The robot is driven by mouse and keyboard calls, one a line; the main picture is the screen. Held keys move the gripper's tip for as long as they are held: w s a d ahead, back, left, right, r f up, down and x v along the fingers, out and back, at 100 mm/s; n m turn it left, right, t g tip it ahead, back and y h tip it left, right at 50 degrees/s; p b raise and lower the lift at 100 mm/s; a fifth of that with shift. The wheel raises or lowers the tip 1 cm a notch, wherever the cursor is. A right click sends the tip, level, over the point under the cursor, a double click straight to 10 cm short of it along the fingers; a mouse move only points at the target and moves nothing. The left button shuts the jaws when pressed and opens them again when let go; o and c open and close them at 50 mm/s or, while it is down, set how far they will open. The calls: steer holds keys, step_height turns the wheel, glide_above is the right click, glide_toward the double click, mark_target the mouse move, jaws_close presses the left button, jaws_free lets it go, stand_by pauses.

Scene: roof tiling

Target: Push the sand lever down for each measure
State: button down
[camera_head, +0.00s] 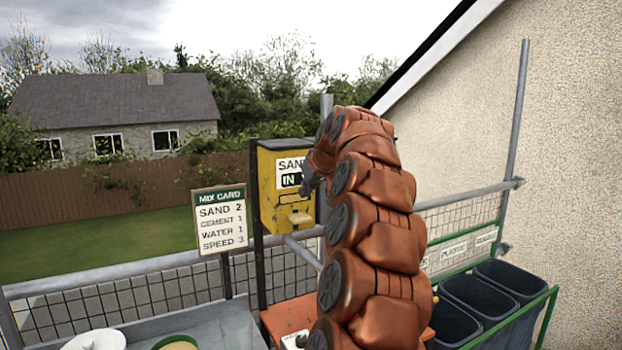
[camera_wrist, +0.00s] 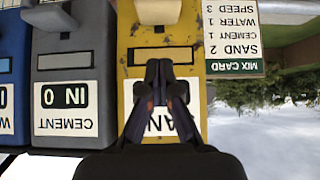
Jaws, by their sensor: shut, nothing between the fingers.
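The yellow sand box (camera_head: 270,190) hangs at the railing, its sign partly hidden behind my arm. Its pale lever (camera_head: 300,218) sticks out low on the front. In the upside-down wrist view, the lever (camera_wrist: 158,10) is at the top edge, on the yellow sand box (camera_wrist: 132,90). My gripper (camera_wrist: 160,68) is shut and empty in front of the box's face, above the lever and apart from it. It covers most of the sand sign, so the count cannot be read. In the head view my gripper (camera_head: 306,188) is small beside the sign.
The mix card (camera_head: 220,218) reads sand 2, cement 1, water 1, speed 3. A grey cement box (camera_wrist: 70,80) reading IN 0 and a blue box (camera_wrist: 10,75) stand beside the sand box. Dark bins (camera_head: 480,300), a railing and a grey tray (camera_head: 215,325) are nearby.

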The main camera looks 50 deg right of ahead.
mark_target(303, 221)
steer(key=p+x, duration=0.1)
steer(key=x, duration=0.2)
steer(key=shift+w, duration=0.1)
steer(key=shift+f+p, duration=0.65)
steer(key=shift+f, duration=1.4)
steer(key=shift+f+b, duration=1.55)
steer(key=shift+f, duration=0.35)
step_height(303, 221, up, 4)
steer(key=shift+r+p, duration=0.1)
steer(key=shift+p, duration=0.25)
steer(key=b+v, duration=0.3)
steer(key=v, duration=0.7)
steer(key=shift+r, duration=0.2)
